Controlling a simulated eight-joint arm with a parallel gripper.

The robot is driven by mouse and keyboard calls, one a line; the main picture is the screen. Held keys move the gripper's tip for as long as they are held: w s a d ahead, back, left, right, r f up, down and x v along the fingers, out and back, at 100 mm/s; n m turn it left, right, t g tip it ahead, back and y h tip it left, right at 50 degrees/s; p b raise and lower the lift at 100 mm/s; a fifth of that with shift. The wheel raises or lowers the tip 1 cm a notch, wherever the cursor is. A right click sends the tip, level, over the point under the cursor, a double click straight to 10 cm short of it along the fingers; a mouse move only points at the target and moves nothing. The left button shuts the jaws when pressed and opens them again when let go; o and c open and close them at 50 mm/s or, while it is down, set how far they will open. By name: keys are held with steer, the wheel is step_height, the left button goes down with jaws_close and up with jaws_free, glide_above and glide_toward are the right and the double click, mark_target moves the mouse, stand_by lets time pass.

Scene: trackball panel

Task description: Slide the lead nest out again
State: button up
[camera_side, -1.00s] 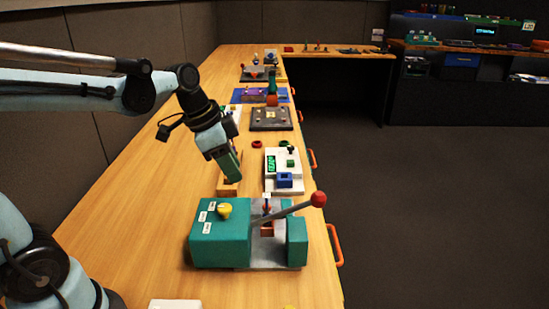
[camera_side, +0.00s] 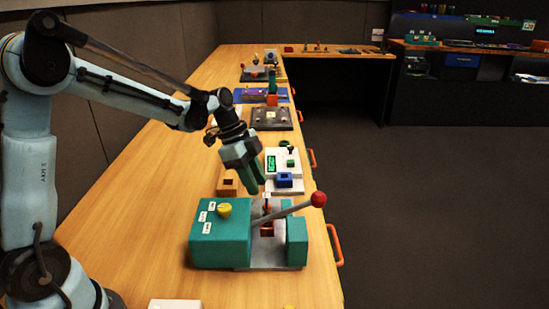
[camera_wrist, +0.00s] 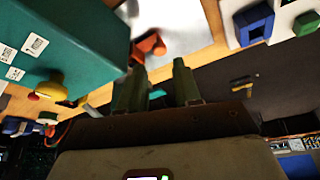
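The teal press-like fixture (camera_side: 222,243) stands on the bench with a grey slotted plate, a red-knobbed lever (camera_side: 318,199) and a yellow knob (camera_side: 224,210). A small orange-red piece, which looks like the lead nest (camera_side: 267,229), sits in the slot between the teal blocks. It also shows in the wrist view (camera_wrist: 150,45), ahead of the fingers. My gripper (camera_side: 257,186) is above and behind the fixture, pointing down and apart from it. In the wrist view its two green fingers (camera_wrist: 158,88) are apart with nothing held between them.
Behind the fixture are a wooden block (camera_side: 227,186) with a hole and a white panel with a blue square holder (camera_side: 284,180). The lever slants across the slot. An orange handle (camera_side: 335,245) is on the bench's right edge. Bare bench lies left of the fixture.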

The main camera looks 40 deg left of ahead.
steer(key=x, duration=0.5)
steer(key=shift+d+f, duration=0.15)
steer(key=shift+f, duration=0.2)
jaws_close()
